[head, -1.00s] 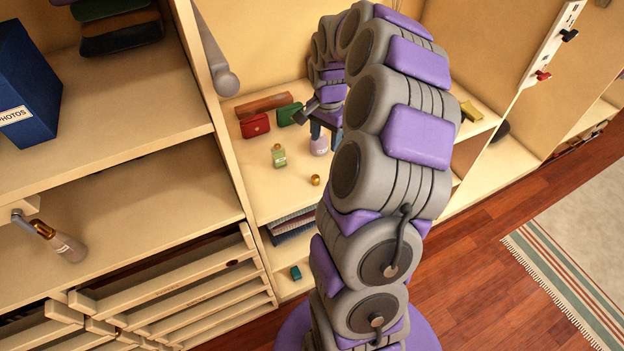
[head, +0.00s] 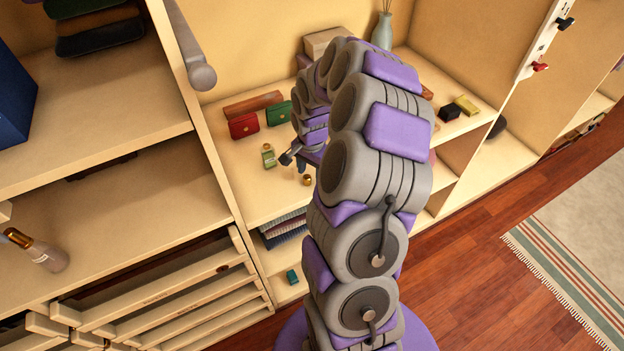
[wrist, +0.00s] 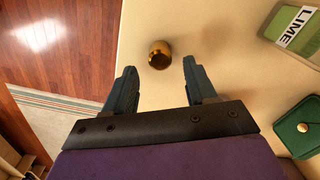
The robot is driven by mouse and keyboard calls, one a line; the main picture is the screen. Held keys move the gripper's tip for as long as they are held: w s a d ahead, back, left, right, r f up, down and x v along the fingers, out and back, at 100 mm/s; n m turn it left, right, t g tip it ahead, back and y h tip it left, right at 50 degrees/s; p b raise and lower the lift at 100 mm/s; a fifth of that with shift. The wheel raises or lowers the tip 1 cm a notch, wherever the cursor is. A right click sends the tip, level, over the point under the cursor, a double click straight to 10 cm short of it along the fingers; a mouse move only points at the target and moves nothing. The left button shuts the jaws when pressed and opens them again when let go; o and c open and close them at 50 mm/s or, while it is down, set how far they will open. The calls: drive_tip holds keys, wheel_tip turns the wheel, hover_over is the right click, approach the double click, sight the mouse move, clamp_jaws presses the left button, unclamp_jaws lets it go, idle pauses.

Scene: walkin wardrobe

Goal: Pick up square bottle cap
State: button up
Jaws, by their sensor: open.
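A small gold bottle cap (head: 307,180) lies on the wooden shelf near its front edge. It looks rounded rather than square. In the wrist view the cap (wrist: 159,54) lies just beyond the fingertips, roughly midway between them. My gripper (head: 295,163) is just behind the cap in the head view and partly hidden by my arm. In the wrist view my gripper (wrist: 159,68) is open, with nothing between its fingers. A green bottle (head: 269,158) with a gold top stands on the same shelf; its LIME label (wrist: 297,27) shows in the wrist view.
A red purse (head: 243,125), a green purse (head: 278,113) and a brown box (head: 252,104) stand behind on the shelf. A black cube (head: 449,112) and a yellow block (head: 467,105) are further right. A clothes rail (head: 199,72) juts out at upper left.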

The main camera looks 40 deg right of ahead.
sight(304, 185)
drive_tip(key=shift+a+f, duration=0.3)
drive_tip(key=shift+a, duration=0.3)
drive_tip(key=shift+a+f, duration=0.3)
drive_tip(key=shift+a, duration=0.3)
drive_tip(key=shift+a+r, duration=0.15)
drive_tip(key=shift+a, duration=0.15)
drive_tip(key=d, duration=0.3)
drive_tip(key=shift+f, duration=0.35)
drive_tip(key=c, duration=0.6)
drive_tip(key=shift+a+r, duration=0.1)
drive_tip(key=shift+a, duration=0.4)
drive_tip(key=c, duration=0.3)
drive_tip(key=shift+a+r, duration=0.2)
drive_tip(key=shift+a, duration=0.6)
clamp_jaws()
drive_tip(key=shift+d, duration=0.1)
